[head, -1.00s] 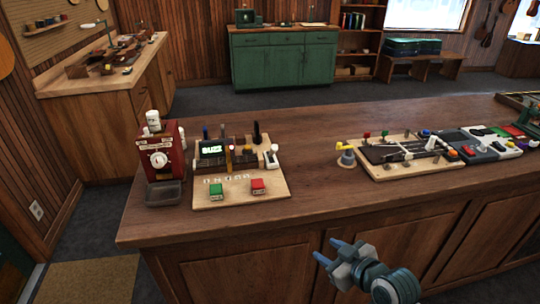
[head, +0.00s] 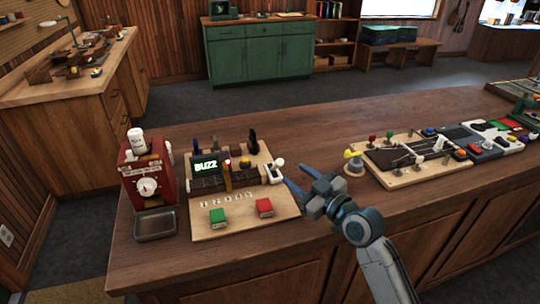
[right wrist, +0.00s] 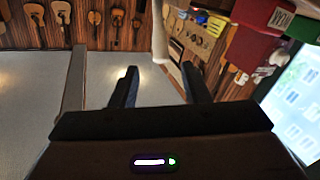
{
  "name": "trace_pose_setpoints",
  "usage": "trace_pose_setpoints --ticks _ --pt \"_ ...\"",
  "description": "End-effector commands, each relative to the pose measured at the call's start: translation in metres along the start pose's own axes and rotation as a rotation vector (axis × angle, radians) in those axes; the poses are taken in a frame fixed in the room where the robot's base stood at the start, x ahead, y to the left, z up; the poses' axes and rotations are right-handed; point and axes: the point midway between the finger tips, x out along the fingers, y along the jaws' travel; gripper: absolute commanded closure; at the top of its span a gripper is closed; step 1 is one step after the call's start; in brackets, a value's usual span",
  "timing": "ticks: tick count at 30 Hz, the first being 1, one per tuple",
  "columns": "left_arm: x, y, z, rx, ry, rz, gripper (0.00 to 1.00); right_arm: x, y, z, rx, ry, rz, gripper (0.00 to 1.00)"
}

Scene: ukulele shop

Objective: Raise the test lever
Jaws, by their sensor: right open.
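A wooden test board (head: 236,203) on the counter carries a small screen reading BUZZ (head: 206,165), a green button and a red button. On its right edge is a small white lever (head: 277,168) with a pale round knob, which I take to be the test lever. My right gripper (head: 297,177) is open and empty, just right of the lever with its fingers pointing at it. No contact shows. In the right wrist view the two dark fingers (right wrist: 160,82) stand apart, and a pale rod shows beyond them; I cannot tell if it is the lever. My left gripper is out of view.
A red box with a dial (head: 148,182) and a metal tray (head: 156,224) stand left of the board. A yellow-topped knob (head: 353,157) and a second board with switches (head: 403,178) lie to the right. The counter front (head: 262,250) is bare.

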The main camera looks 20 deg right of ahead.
Motion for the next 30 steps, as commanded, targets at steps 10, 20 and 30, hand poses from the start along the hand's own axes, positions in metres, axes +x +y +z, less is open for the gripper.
trace_pose_setpoints --ticks 10,20,30 --pt "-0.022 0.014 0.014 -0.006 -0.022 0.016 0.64 0.064 0.0 -0.004 0.006 0.001 -0.001 0.58" --pt "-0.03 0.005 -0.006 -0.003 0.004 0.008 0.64 0.097 -0.001 -0.001 0.002 -0.001 -0.001 0.58" --pt "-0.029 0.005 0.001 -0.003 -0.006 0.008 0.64 0.099 -0.001 -0.001 0.0 0.0 -0.002 0.7"
